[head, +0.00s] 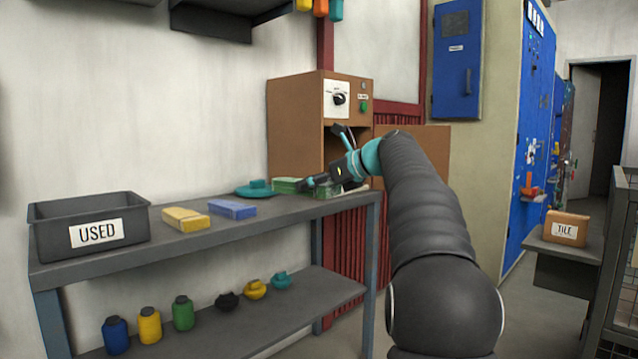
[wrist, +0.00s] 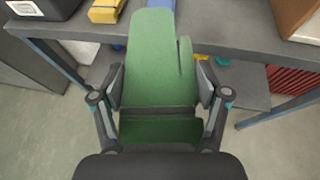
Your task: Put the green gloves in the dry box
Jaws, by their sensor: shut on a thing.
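My gripper (wrist: 160,100) is shut on the green gloves (wrist: 158,55), with one finger at each side. The gloves stretch out ahead of the fingers, and a darker green part lies back between them. In the head view the green gloves (head: 286,185) show at the right end of the upper shelf, partly behind my gripper (head: 318,181). The likely dry box is a brown cabinet (head: 293,115) with a dial, just behind the gripper. Its front opening is dark, and a brown panel, seemingly its open door (head: 432,150), stands at the right, partly behind my arm.
The grey shelf unit (head: 150,248) carries a USED bin (head: 60,238), yellow (head: 185,219) and blue (head: 232,209) packs, and a teal item (head: 256,188). Several bottles and lids stand on its lower shelf. A TILE box (head: 567,227) sits on a stand at the right.

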